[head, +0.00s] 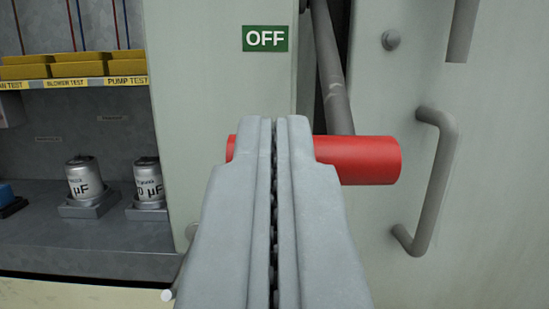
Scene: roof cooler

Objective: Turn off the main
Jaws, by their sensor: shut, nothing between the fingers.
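The main's handle is a red cylinder (358,160) on a grey lever arm (333,75) that comes down from the top of the picture. The handle lies level in front of a pale green cabinet. A green label reading OFF (265,38) is on the panel above and left of it. My gripper (279,122) is shut and empty. It stands in front of the handle in the picture and hides its middle and most of its left part. I cannot tell whether the fingers touch the handle.
A grey door pull (441,180) juts out at the right. At the left, a bench (80,235) holds two silver capacitors (85,178) on stands, and yellow bins (80,68) sit on a labelled shelf above. A dark gap shows behind the lever.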

